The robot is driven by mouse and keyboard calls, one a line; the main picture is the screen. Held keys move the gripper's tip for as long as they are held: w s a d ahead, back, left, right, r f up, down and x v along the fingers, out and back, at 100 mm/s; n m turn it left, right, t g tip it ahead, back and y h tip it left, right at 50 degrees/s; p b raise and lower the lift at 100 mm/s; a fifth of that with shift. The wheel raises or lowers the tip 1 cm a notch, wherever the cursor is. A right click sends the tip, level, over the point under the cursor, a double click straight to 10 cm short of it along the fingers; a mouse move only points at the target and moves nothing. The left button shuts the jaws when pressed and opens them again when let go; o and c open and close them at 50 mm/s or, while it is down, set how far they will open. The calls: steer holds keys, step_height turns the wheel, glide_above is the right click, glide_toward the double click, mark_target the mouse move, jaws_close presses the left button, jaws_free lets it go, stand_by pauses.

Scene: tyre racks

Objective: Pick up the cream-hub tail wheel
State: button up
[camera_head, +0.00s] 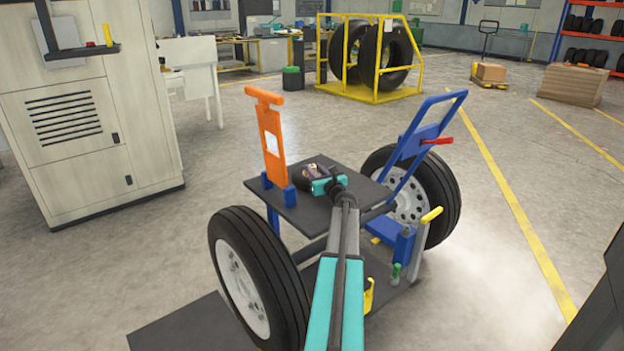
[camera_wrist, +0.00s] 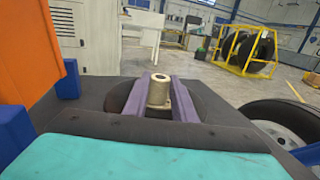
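The tail wheel is small, with a dark tyre (camera_wrist: 198,101) and a cream hub (camera_wrist: 158,92). It lies flat on the dark top of the cart, with the hub pointing up in the wrist view. It also shows small in the head view (camera_head: 311,170), at the end of my arm. My gripper (camera_wrist: 160,85) has two purple fingers, one on each side of the hub. I see no gap between the fingers and the hub, so it looks shut on it. The gripper body hides the near part of the tyre.
The dark cart top (camera_head: 300,208) has an orange upright (camera_head: 271,140) at its left and a blue frame (camera_head: 420,145) at its right. Large wheels stand at left (camera_head: 243,285) and right (camera_head: 410,200). A pale cabinet (camera_head: 85,130) stands farther left.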

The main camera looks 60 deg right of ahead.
jaws_close()
steer(key=shift+r, duration=0.15)
step_height(320, 180, up, 10)
steer(key=p, duration=0.2)
stand_by(0.4)
stand_by(0.6)
